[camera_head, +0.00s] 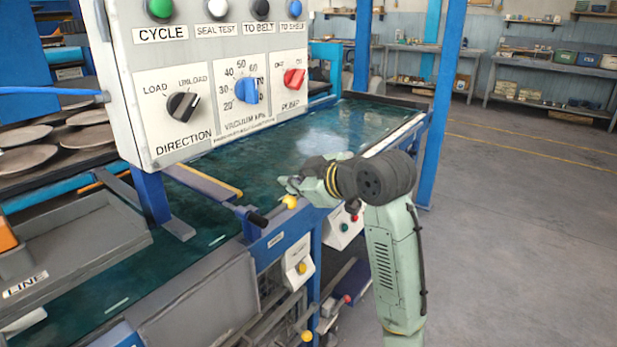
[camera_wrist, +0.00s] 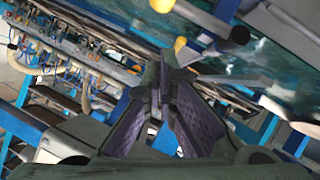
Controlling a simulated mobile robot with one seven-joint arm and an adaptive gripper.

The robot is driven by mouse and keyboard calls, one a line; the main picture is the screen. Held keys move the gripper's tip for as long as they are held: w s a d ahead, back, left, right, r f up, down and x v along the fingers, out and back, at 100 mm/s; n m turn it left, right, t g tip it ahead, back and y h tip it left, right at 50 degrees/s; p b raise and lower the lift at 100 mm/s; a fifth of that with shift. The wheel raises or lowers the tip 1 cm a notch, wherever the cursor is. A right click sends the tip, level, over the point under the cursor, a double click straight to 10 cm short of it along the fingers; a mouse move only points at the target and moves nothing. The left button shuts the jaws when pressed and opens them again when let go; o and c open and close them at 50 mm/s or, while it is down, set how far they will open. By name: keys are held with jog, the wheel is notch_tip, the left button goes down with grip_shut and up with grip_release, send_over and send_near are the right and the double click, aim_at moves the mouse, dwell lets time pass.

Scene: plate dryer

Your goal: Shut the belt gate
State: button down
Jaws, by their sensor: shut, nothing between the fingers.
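What looks like the belt gate (camera_head: 205,181) is a flat grey bar with a yellow edge, lying over the green belt (camera_head: 270,150) below the control panel. A black-tipped handle (camera_head: 258,218) sticks out near its front end, beside a yellow knob (camera_head: 290,201). I cannot tell for sure whether the gate is open. My gripper (camera_head: 286,183) is just above and behind the yellow knob in the head view, over the belt's near edge. In the wrist view my gripper (camera_wrist: 166,62) has its fingers together and empty, with a yellow knob (camera_wrist: 180,44) close beyond the tips.
The control panel (camera_head: 215,85) with dials and buttons hangs at upper left. A grey tray (camera_head: 75,245) marked LINE stands at left, near brown plates (camera_head: 25,158). A blue post (camera_head: 443,90) rises behind my arm. The floor at right is clear.

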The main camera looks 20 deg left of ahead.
jog(key=shift+w+a+f+p, duration=0.15)
jog(key=shift+w+a+f, duration=0.1)
jog(key=shift+w+f, duration=0.3)
jog(key=shift+w+a+f+p, duration=0.1)
jog(key=shift+w+a+f, duration=0.25)
jog(key=shift+f, duration=0.45)
jog(key=shift+w+a+f+p, duration=0.15)
jog(key=shift+w+f, duration=0.35)
jog(key=shift+f, duration=0.15)
jog(key=shift+a, duration=0.1)
jog(key=shift+w+f, duration=0.1)
jog(key=shift+f+p, duration=0.15)
jog(key=shift+p, duration=0.2)
